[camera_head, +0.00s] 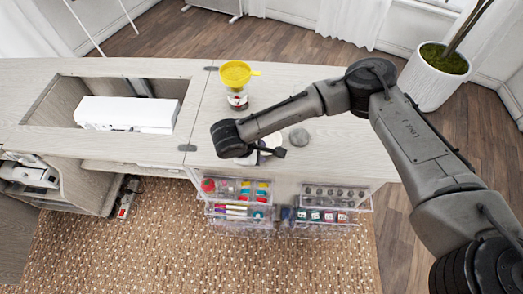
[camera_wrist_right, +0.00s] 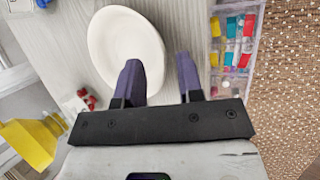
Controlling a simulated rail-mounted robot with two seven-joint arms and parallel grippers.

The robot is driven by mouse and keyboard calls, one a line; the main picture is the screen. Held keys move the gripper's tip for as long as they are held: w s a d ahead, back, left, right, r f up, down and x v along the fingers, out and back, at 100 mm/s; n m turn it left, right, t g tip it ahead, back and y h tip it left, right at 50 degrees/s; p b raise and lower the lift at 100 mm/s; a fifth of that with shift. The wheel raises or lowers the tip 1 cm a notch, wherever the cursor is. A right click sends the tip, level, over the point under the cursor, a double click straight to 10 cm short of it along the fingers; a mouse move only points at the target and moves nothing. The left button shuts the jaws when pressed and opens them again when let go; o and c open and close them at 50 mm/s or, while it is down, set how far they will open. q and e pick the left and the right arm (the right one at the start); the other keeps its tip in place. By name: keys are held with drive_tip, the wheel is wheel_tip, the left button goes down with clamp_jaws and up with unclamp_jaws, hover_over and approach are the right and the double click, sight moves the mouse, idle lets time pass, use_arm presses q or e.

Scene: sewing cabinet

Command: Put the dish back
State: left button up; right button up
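The dish (camera_wrist_right: 122,38), a shallow white oval, shows in the right wrist view on the pale wooden cabinet top (camera_wrist_right: 65,55). My right gripper (camera_wrist_right: 158,70) is open, with its two dark fingers apart on either side of the dish's near right rim. I cannot tell whether the fingers touch the rim or stand above it. In the head view my right gripper (camera_head: 272,153) is over the front of the cabinet top, and my wrist hides most of that spot, so I cannot clearly make out the dish there. My left gripper is not in view.
A grey round object (camera_head: 299,137) lies right of my wrist. Clear drawers (camera_head: 238,197) of sewing supplies jut from the front. A white machine (camera_head: 126,114) sits in the left opening.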

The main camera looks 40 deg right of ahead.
drive_tip(key=p+v, duration=0.3)
drive_tip(key=v, duration=0.6)
drive_tip(key=shift+a+r, duration=0.2)
drive_tip(key=shift+r, duration=0.1)
drive_tip(key=s+a+f+n+t+y, duration=0.1)
drive_tip(key=s+a+f+y, duration=0.4)
drive_tip(key=s+a, duration=0.25)
drive_tip(key=s+a+f+t+y, duration=0.1)
drive_tip(key=s+a+f+y, duration=0.4)
drive_tip(key=a, duration=0.4)
drive_tip(key=s+d+f+m+t+h, duration=0.1)
drive_tip(key=s+d+f+m, duration=0.1)
drive_tip(key=s+d+m, duration=0.2)
drive_tip(key=s+d+f+m+h, duration=0.2)
drive_tip(key=s+d, duration=0.7)
drive_tip(key=d, duration=0.5)
drive_tip(key=shift+s+d+f+m+t+h, duration=0.35)
drive_tip(key=shift+f+m, duration=0.25)
drive_tip(key=shift+m, duration=0.3)
